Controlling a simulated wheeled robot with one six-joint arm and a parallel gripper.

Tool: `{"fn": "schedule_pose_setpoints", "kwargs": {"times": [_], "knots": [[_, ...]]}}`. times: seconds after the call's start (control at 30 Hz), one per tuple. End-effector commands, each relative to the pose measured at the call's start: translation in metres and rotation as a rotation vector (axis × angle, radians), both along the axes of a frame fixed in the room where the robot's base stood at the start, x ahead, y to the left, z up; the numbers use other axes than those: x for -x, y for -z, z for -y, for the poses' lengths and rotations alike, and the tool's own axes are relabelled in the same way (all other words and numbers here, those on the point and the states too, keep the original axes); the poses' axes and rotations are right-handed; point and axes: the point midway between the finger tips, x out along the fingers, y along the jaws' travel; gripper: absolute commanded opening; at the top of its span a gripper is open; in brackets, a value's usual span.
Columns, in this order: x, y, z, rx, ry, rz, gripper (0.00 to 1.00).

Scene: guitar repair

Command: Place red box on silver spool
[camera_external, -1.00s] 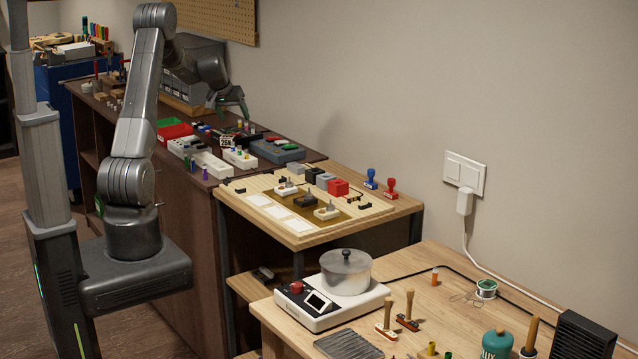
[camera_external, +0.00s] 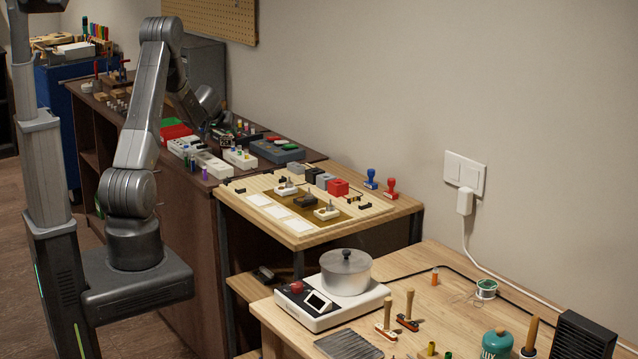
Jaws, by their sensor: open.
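A small red box (camera_external: 338,187) sits on the light wooden board, at the right end of a short row of dark and grey blocks. A spool with a silvery winding and green parts (camera_external: 486,289) stands on the wooden table at the lower right; it is the only spool I can make out. My gripper (camera_external: 214,128) is small and dark in the view, low over the cluttered dark bench at the back. It is open, and I see nothing held in it. It is well away from both the red box and the spool. Its fingertips are hard to separate from the items behind.
A red tray (camera_external: 175,133) and white holders (camera_external: 213,165) crowd the dark bench near my gripper. Blue (camera_external: 371,178) and red stamps (camera_external: 391,188) stand beside the board (camera_external: 262,183). A pot (camera_external: 346,272) stands on a white hot plate (camera_external: 330,305). A cable crosses the table behind the spool.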

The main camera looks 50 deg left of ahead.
Motion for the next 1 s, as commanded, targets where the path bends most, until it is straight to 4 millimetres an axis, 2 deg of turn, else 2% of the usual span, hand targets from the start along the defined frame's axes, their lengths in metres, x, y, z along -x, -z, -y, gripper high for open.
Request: {"fn": "schedule_pose_setpoints", "kwargs": {"times": [0.1,0.27,0.63,0.97,1.0], "knots": [[-0.007,0.010,-0.007,0.000,0.001,-0.001,0.69],[-0.012,0.014,-0.010,0.000,0.001,0.001,0.69],[-0.039,0.044,-0.028,0.000,0.001,0.000,0.69],[-0.042,0.047,-0.031,-0.001,0.001,0.001,0.69],[-0.042,0.047,-0.031,-0.001,0.001,0.001,0.63]]}}
